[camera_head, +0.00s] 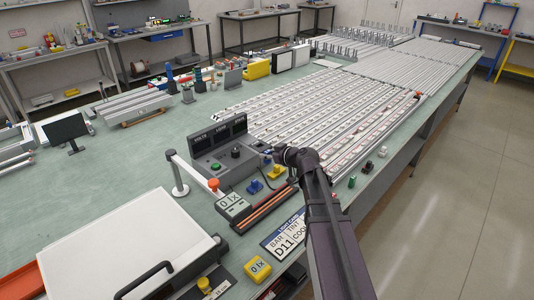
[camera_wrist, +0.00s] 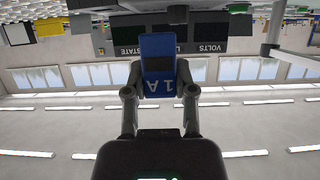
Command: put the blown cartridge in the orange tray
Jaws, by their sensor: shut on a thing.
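My gripper (camera_wrist: 160,72) is shut on a blue cartridge (camera_wrist: 158,50) marked "1 A", which shows between the two fingers in the wrist view. In the head view my gripper (camera_head: 281,155) is above the bench, just right of a grey meter unit; the held cartridge cannot be made out there. Whether it is blown cannot be told. An orange tray (camera_head: 22,284) shows only as an edge at the lower left, partly cut off by the frame and beside a white-lidded box. My gripper is far from it.
The grey meter unit (camera_head: 222,165) with dark displays stands left of my gripper. A white post with an arm (camera_head: 178,178) and the white-lidded box (camera_head: 130,245) lie toward the tray. Blue and yellow pieces (camera_head: 255,187) sit on the bench. Long rails fill the right.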

